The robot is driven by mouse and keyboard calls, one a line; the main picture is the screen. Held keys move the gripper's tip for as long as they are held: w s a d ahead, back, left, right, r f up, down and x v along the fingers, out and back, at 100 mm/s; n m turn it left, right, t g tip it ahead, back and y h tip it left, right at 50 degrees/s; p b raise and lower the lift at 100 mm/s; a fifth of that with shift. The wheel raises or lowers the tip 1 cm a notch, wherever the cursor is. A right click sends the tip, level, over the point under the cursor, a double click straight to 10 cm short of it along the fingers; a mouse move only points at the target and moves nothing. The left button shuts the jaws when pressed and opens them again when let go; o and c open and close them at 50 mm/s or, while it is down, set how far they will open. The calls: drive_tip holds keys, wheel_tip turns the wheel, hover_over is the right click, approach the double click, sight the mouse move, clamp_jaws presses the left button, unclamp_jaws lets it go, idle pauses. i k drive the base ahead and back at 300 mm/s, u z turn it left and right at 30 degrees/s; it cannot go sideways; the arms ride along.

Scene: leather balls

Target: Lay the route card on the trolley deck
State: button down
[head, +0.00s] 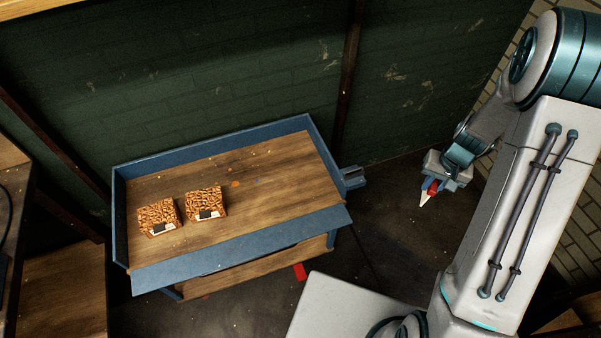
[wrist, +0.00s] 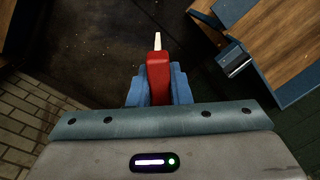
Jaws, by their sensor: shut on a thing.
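The trolley (head: 237,240) has a blue frame and a wooden deck with raised blue edges; it stands left of centre in the head view. Its corner also shows at the upper right of the wrist view (wrist: 285,50). My gripper (head: 433,186) is right of the trolley, clear of the deck, over the dark floor. It is shut on a red thing with a narrow white end (wrist: 157,68), which points away from the jaws. I cannot tell from its shape whether this is the route card. No other card shows clearly.
Two brown patterned packs with pale labels, a left one (head: 158,216) and a right one (head: 205,203), lie on the left half of the deck. The deck's right half is clear. A blue handle (head: 354,177) juts from the trolley's right end. A green wall (head: 200,80) stands behind.

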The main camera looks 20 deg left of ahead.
sight(302, 187)
drive_tip(key=z, duration=0.85)
drive_tip(key=i, duration=1.4)
drive_tip(key=u, duration=3)
